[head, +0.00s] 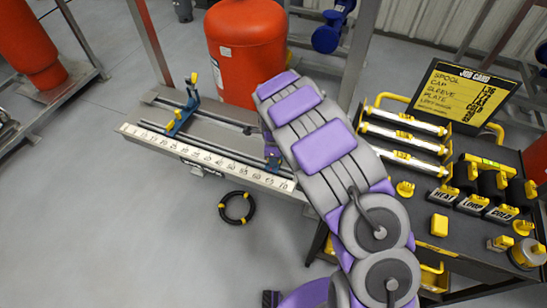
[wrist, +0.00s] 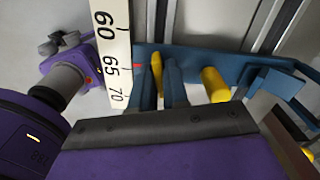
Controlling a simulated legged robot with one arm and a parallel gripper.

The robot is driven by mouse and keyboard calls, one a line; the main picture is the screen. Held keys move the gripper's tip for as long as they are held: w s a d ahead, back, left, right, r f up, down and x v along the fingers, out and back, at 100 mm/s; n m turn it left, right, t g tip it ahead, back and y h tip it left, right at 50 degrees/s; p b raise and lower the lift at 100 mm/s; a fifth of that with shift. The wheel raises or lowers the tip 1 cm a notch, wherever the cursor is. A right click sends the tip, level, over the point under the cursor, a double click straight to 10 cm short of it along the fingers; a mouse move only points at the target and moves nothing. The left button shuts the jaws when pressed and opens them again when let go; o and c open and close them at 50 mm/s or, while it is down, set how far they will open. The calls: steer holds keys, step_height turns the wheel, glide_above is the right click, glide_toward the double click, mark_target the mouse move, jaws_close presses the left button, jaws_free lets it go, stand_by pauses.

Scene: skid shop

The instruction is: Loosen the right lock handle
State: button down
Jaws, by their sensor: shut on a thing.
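The right lock is a blue carriage (wrist: 190,62) on the rail, beside the scale near the 65 mark in the wrist view. In the head view only a bit of this right blue carriage (head: 273,158) shows behind my arm. My gripper (wrist: 162,80) has its two fingers close together around a slim yellow handle (wrist: 157,65) at the carriage. The handle's lower part is hidden between the fingers. A thicker yellow knob (wrist: 215,86) stands just right of the fingers, apart from them. My gripper is hidden in the head view.
A white scale (head: 205,160) runs along the rail's front edge. A left blue carriage (head: 183,115) with yellow parts sits farther along. A red tank (head: 246,50) stands behind. A dark cart (head: 440,240) is at right. A black ring (head: 236,207) lies on open floor.

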steer(key=shift+m, duration=1.1)
steer(key=shift+m, duration=0.3)
steer(key=c, duration=1.2)
jaws_free()
steer(key=shift+r, duration=0.15)
steer(key=shift+r+p, duration=1.15)
steer(key=shift+r, duration=2.25)
